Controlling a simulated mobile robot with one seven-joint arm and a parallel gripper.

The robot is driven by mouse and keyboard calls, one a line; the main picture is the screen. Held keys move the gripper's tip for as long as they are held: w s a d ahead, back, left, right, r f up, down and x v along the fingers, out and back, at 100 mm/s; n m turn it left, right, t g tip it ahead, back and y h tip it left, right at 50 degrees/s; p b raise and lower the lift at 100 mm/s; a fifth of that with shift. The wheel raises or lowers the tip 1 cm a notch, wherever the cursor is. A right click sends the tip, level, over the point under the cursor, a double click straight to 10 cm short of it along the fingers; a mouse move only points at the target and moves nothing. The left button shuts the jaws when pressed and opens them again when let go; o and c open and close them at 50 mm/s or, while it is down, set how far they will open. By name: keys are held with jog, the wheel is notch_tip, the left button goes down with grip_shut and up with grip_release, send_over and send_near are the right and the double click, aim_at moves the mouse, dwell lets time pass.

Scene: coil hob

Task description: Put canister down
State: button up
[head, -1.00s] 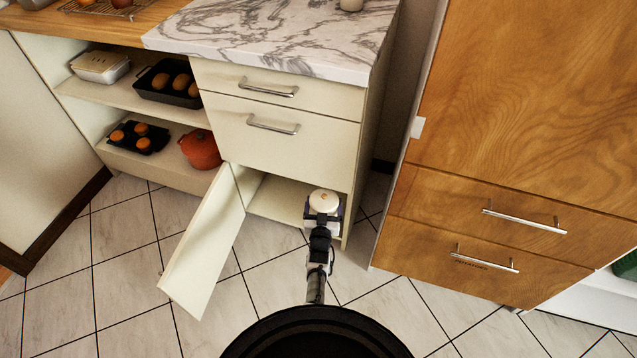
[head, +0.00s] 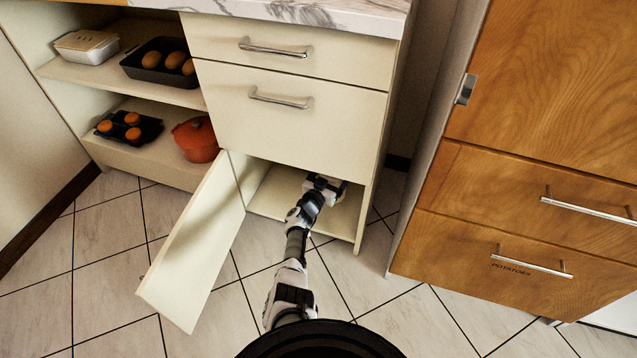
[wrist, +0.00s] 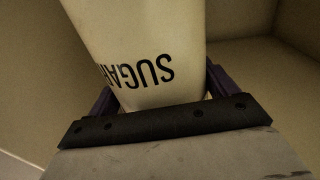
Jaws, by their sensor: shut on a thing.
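The cream canister (wrist: 150,45) fills the upper middle of the wrist view, with dark "SUGAR" lettering upside down. My gripper (wrist: 160,92) is shut on it, with a purple finger at each side. In the head view my gripper (head: 328,183) reaches into the open lower compartment of the cream cabinet (head: 285,120). The canister cannot be made out there, behind the gripper and the cabinet front. Whether its base touches the compartment floor (head: 275,197) cannot be told.
The open cabinet door (head: 195,245) swings out left of my arm. The compartment's right side wall (head: 365,205) is close to the gripper. Open shelves at left hold an orange pot (head: 196,140) and trays. A wooden drawer unit (head: 500,240) stands at right.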

jog(key=shift+w+a+f, duration=0.1)
jog(key=shift+w+f, duration=0.25)
jog(key=shift+f, duration=0.05)
jog(key=shift+w+a+f+b, duration=0.1)
jog(key=shift+f+b, duration=0.15)
jog(key=shift+b, duration=0.2)
notch_tip(320, 180, down, 9)
jog(key=b, duration=0.7)
jog(key=shift+f+b, duration=0.2)
jog(key=shift+b, duration=0.1)
jog(key=shift+f, duration=0.15)
jog(key=o, duration=1.2)
